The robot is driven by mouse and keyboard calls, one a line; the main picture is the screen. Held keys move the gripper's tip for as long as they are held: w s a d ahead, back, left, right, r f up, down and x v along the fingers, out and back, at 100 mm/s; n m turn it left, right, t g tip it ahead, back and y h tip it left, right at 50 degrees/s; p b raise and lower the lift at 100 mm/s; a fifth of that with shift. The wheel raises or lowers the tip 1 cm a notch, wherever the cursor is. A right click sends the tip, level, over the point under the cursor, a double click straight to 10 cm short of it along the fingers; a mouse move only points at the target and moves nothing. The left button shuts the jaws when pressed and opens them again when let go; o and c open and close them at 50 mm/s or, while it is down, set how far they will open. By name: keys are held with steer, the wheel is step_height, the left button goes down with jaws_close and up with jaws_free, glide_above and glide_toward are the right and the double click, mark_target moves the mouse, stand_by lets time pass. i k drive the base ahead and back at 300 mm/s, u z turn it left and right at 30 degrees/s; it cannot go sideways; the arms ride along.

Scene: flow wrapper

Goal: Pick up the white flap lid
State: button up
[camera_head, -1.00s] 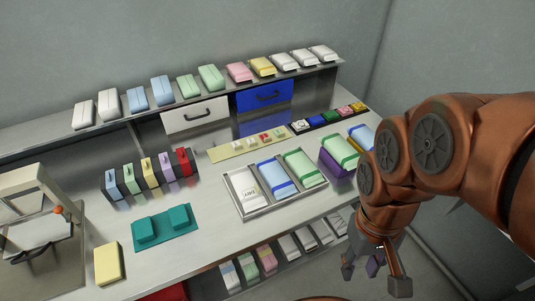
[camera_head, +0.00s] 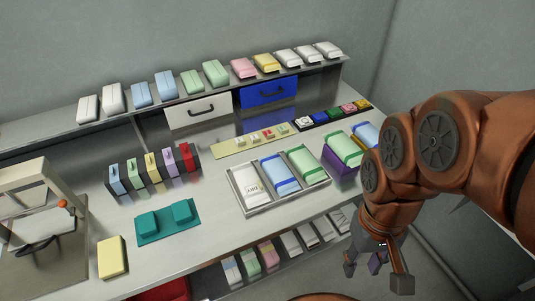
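No piece is clearly marked as the white flap lid. A small white square piece (camera_head: 304,123) sits at the left end of a dark strip of coloured squares at the back of the counter, and may be it.
A metal tray (camera_head: 262,208) holds white, blue and green packs. A teal block fixture (camera_head: 168,222), a yellow block (camera_head: 112,258) and a rack of coloured packs stand left. A shelf of packs (camera_head: 179,98) runs behind, above white and blue drawers (camera_head: 268,92). A machine stands far left.

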mark_target(305, 121)
steer(key=z, duration=1.9)
steer(key=i, duration=0.85)
steer(key=u, duration=3.55)
steer(key=i, duration=0.5)
steer(key=u, duration=0.05)
